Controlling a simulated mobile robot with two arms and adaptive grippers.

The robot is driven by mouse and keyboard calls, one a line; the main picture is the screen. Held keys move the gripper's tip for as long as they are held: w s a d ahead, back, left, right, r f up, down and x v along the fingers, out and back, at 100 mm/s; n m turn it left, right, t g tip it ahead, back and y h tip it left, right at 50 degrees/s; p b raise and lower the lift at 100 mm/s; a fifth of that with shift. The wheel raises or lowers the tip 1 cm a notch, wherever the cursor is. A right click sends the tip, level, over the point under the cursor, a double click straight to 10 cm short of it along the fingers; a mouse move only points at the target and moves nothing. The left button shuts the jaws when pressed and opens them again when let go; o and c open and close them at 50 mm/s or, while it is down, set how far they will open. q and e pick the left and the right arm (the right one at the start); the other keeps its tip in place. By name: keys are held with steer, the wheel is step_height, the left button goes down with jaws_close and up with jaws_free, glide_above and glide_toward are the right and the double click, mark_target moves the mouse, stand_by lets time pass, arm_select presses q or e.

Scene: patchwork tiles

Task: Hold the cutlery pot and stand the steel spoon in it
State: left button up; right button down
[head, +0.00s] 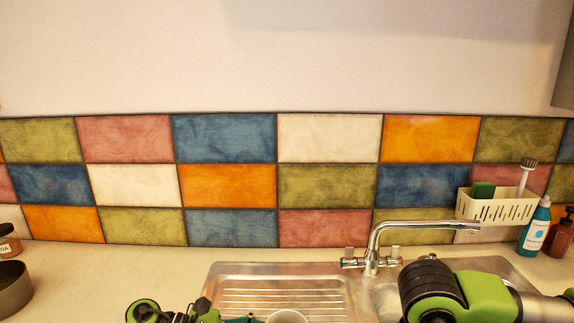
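A pale round rim (287,315), likely the cutlery pot, shows at the bottom edge in front of the drainer; the rest of it is cut off. My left gripper (238,319) is at the bottom edge, just left of this rim. Its fingertips are mostly below the frame, so I cannot tell whether it is open or touching the pot. My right arm reaches in from the right over the sink, and its gripper is out of view. I see no steel spoon.
A steel sink with a ribbed drainer (285,283) and a mixer tap (374,255) fills the middle. A white rack (495,209) with a green sponge and a brush, and two bottles (535,226), stand at right. A dark round container (13,289) and a jar (8,241) stand far left.

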arm_select(q)
steer(key=shift+x, duration=1.85)
steer(key=c, duration=1)
